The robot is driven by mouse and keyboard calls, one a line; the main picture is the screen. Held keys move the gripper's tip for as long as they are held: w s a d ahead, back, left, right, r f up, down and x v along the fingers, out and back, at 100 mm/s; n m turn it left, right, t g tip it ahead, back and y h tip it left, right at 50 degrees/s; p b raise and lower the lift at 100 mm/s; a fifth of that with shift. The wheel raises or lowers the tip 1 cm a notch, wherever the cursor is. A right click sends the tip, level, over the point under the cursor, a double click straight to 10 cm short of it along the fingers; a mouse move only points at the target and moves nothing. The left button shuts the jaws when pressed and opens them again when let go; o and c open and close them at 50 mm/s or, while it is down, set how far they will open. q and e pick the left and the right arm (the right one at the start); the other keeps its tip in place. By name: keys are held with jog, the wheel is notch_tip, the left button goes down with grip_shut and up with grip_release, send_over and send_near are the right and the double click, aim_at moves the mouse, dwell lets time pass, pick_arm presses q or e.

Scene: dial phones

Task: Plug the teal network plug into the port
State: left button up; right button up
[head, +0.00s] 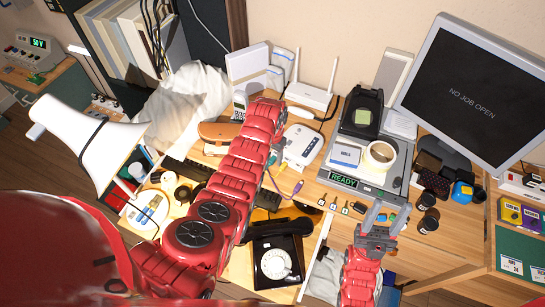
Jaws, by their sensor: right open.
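A white network box (301,146) lies on the desk just right of my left arm's end. A small teal spot, perhaps the teal plug (272,161), shows at the edge of my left arm beside the box. It is too small to tell whether it sits in a port. My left gripper (274,152) is mostly hidden by its own red arm near that spot, so its jaws cannot be made out. My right gripper (385,214) is open and empty at the desk's front edge, with its fingers pointing away from me.
A purple cable end (297,189) lies on the desk in front of the box. A white router (309,95) stands behind it. A grey station marked READY (345,180) holds a tape roll (380,155). A black dial phone (276,260) sits at the front. A monitor (475,88) stands at right.

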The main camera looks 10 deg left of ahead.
pick_arm(q)
jog(key=shift+r, duration=0.1)
notch_tip(320, 180, up, 5)
jog(key=shift+w+r+b, duration=0.1)
jog(key=shift+r+b, duration=0.05)
jog(key=shift+b, duration=0.9)
notch_tip(320, 180, up, 3)
jog(key=shift+f+p, duration=0.1)
jog(key=shift+p, duration=0.25)
notch_tip(320, 180, up, 9)
jog(key=p, duration=0.7)
